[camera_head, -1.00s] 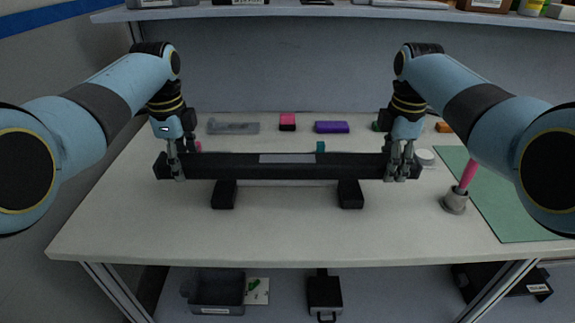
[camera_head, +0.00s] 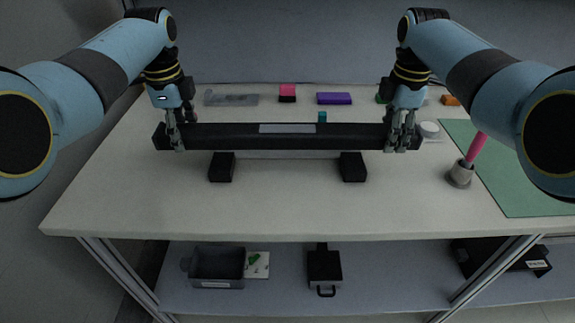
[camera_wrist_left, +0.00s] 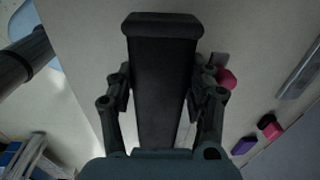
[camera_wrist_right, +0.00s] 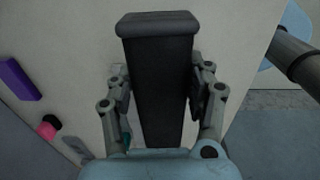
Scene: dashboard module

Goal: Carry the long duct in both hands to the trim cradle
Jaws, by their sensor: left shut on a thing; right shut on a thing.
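The long duct (camera_head: 345,136) is a black bar with a grey label on its middle, lying level across the head view. My left gripper (camera_head: 175,144) is shut around it near its left end; that end also shows between the fingers in the left wrist view (camera_wrist_left: 162,75). My right gripper (camera_head: 400,145) is shut around it near its right end, which shows in the right wrist view (camera_wrist_right: 158,75). Two black blocks, seemingly the trim cradle (camera_head: 222,168), stand on the table below and in front of the duct. I cannot tell whether the duct touches them.
A grey cup with a pink-handled tool (camera_head: 460,176) stands at the right, beside a green mat (camera_head: 520,180). Purple (camera_head: 334,98) and pink (camera_head: 287,92) blocks and a grey tray (camera_head: 230,98) lie behind the duct. The front of the white table (camera_head: 285,215) is clear.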

